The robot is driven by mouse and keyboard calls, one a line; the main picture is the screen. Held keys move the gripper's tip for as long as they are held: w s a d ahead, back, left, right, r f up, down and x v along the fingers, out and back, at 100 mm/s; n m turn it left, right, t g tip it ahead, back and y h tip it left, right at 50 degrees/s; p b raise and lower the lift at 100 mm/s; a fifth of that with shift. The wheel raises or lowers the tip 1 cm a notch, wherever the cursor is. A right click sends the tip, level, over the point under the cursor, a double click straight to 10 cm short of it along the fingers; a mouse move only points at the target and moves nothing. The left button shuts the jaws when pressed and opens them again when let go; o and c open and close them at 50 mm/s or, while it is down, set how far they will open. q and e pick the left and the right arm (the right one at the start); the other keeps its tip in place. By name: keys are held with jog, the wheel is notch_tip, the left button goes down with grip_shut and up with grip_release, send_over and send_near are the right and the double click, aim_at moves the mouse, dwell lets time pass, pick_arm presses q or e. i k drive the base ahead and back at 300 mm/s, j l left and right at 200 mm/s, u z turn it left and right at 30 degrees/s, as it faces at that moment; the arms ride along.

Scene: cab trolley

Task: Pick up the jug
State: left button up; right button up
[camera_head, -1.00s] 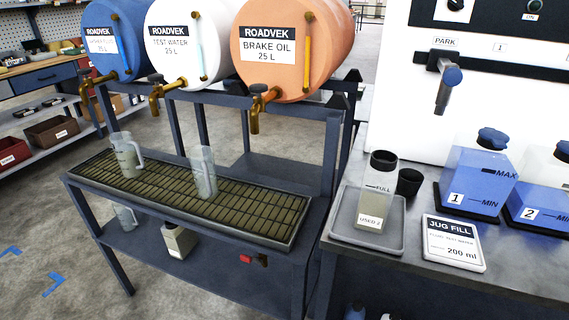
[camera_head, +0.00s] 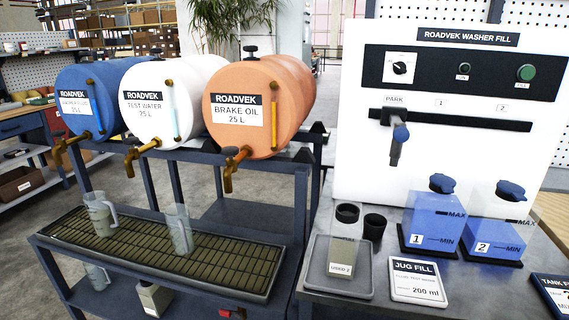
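Two clear jugs stand upright on the slatted drip tray (camera_head: 262,284) of the trolley. The left jug (camera_head: 101,215) has a handle on its right side and stands toward the tray's left end. The other jug (camera_head: 179,230) is taller and narrower and stands near the tray's middle. Another clear jug (camera_head: 96,274) is partly hidden on the shelf below. A sign reading JUG FILL, 200 ml (camera_head: 418,281) lies on the bench at the right; its fluid line seems to read test water. Neither of my grippers is in view.
Blue washer fluid (camera_head: 92,100), white test water (camera_head: 152,98) and orange brake oil (camera_head: 240,105) drums with brass taps sit above the tray. A used-fluid bottle (camera_head: 342,255) stands in a grey tray. Blue tanks 1 (camera_head: 431,225) and 2 (camera_head: 492,238) stand before the washer-fill panel.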

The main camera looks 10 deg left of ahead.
aim_at(101, 212)
jog(key=u, duration=1.5)
jog(key=z, duration=1.6)
jog(key=u, duration=1.6)
jog(key=i+j+u, duration=0.1)
jog(key=j+u, duration=0.15)
